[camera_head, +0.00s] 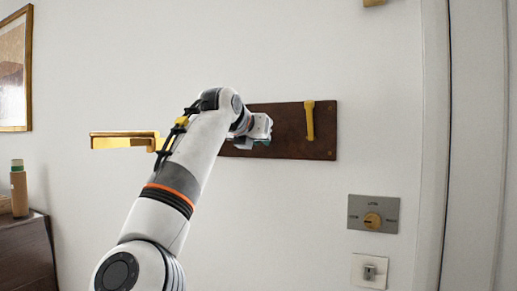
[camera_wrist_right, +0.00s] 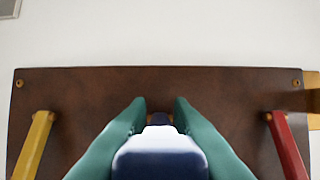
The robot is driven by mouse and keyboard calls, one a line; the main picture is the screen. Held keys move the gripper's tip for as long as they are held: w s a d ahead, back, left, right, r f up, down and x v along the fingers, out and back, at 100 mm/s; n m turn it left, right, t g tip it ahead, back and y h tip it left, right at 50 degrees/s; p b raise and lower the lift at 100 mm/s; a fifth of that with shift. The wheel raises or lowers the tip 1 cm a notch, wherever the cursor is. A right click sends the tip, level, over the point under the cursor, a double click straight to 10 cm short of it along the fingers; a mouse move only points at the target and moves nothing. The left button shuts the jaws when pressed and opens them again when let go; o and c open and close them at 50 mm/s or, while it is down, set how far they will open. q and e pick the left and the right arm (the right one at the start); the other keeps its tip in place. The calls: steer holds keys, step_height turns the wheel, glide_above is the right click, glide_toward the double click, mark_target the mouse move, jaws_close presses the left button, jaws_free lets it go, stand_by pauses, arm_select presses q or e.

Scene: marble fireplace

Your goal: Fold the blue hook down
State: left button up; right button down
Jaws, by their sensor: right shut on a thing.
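A dark brown board (camera_head: 291,144) is fixed to the wall; in the right wrist view its bare surface (camera_wrist_right: 85,90) fills the middle. The blue hook (camera_wrist_right: 160,157) sits at the middle of the board in that view, between the green fingers of my right gripper (camera_wrist_right: 159,104), which is shut on it. In the head view my right gripper (camera_head: 262,129) is at the board, and my arm hides the blue hook. My left gripper is not in view.
A yellow hook (camera_head: 309,120) is on the board's right part. A red hook (camera_wrist_right: 287,145) shows in the wrist view. A brass bar (camera_head: 122,140) juts out left of the board. A metal lock plate (camera_head: 360,213) and switch (camera_head: 370,271) are below right.

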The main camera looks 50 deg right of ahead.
steer(key=shift+f, duration=0.15)
steer(key=c, duration=1.3)
jaws_free()
steer(key=shift+a, duration=0.1)
steer(key=b+v, duration=0.2)
steer(key=v, duration=1)
steer(key=shift+f, duration=0.1)
